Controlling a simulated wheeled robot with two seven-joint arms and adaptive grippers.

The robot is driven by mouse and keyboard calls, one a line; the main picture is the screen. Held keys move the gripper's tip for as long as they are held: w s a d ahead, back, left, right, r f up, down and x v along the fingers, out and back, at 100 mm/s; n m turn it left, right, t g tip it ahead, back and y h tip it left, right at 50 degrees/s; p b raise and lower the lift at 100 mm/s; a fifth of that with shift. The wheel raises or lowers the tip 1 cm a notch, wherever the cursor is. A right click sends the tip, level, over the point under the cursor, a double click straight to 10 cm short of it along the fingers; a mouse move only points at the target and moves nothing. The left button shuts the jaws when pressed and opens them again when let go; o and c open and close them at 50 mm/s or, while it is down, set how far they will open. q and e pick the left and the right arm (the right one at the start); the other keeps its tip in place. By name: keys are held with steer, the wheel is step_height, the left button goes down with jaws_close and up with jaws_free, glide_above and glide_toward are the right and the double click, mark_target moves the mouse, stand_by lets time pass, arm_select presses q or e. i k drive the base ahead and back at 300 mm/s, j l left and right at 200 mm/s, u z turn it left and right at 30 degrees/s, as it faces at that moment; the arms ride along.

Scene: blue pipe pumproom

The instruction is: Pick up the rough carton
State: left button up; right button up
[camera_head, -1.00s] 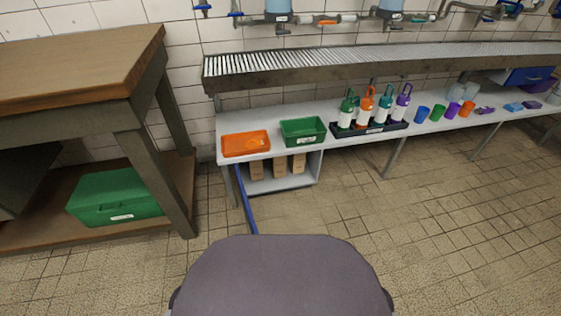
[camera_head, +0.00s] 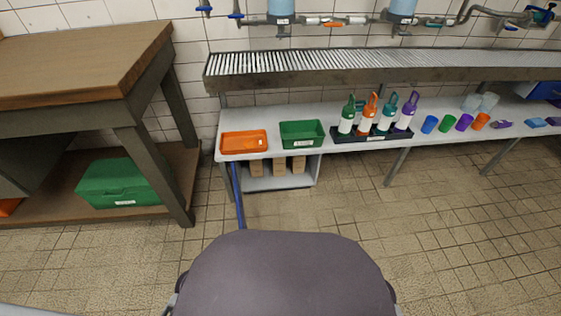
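Several brown cartons stand side by side on a low shelf under the left end of the grey bench: a left one (camera_head: 256,167), a middle one (camera_head: 279,166) and a right one (camera_head: 299,164). Their upper parts are partly hidden by the bench top. I cannot tell from here which one is rough. Neither of my grippers shows in the head view, and the cartons stand some way ahead of me.
An orange tray (camera_head: 244,150), a green bin (camera_head: 302,143) and a black rack of bottles (camera_head: 372,138) stand on the grey bench (camera_head: 335,110). A wooden table (camera_head: 80,58) with a green box (camera_head: 119,198) below is left. Tiled floor (camera_head: 320,212) ahead is clear.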

mark_target(279, 163)
steer(key=i+l, duration=0.55)
steer(key=i+l+z, duration=0.1)
steer(key=i+l, duration=0.45)
steer(key=i, duration=0.15)
